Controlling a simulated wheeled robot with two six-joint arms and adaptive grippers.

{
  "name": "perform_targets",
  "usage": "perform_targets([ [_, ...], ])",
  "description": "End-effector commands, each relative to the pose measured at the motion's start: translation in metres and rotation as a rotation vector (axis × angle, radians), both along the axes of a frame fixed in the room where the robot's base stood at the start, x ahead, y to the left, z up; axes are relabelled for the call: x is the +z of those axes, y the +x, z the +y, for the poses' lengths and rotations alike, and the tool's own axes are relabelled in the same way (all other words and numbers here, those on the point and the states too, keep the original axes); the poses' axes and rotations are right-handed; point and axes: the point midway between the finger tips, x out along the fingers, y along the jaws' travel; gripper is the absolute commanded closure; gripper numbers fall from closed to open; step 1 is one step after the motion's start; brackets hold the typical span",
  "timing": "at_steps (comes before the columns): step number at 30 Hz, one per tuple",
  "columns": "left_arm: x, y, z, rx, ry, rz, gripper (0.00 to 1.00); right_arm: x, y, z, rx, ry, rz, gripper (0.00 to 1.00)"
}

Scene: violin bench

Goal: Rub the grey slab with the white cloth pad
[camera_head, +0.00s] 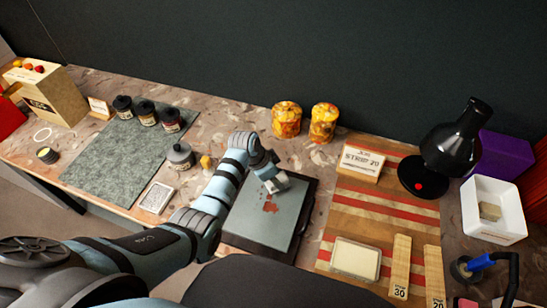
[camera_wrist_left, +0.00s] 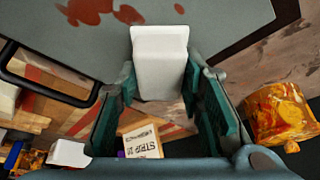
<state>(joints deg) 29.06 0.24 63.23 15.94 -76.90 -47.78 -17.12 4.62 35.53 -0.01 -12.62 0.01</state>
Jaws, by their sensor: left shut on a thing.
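The grey slab (camera_head: 259,224) lies in a dark tray (camera_head: 305,205) on the bench, with dark red stains on its surface. My left gripper (camera_head: 269,176) is over the slab's far part, shut on the white cloth pad (camera_head: 279,185). In the left wrist view the pad (camera_wrist_left: 160,55) sits between the two fingers of the left gripper (camera_wrist_left: 160,95), its outer end against or just above the slab (camera_wrist_left: 215,20). I cannot tell whether it touches. Red stains show left of the pad there. My right gripper is not in view.
Two orange-patterned jars (camera_head: 287,121) stand behind the slab. A striped board (camera_head: 385,200) with a labelled block (camera_head: 359,163) lies to the right, near a black lamp (camera_head: 455,145) and a white bin (camera_head: 493,212). A grey mat (camera_head: 115,160) and dark jars (camera_head: 147,112) are left.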

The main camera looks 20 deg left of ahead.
Motion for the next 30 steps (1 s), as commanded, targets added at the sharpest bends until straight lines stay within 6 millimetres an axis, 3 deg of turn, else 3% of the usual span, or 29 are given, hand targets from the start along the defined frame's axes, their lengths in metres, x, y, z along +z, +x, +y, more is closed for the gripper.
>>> perform_targets([
  [1,0.013,0.002,0.0,0.0,-0.001,-0.007,0.88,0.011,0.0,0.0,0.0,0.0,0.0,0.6],
  [15,0.051,0.001,0.002,0.005,-0.001,-0.007,0.88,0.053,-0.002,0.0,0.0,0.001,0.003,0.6],
  [22,0.067,0.003,-0.003,-0.005,-0.001,-0.009,0.88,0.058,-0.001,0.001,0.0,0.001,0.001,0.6],
  [30,0.069,0.003,-0.005,-0.009,-0.002,-0.007,0.88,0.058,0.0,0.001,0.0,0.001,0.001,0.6],
])
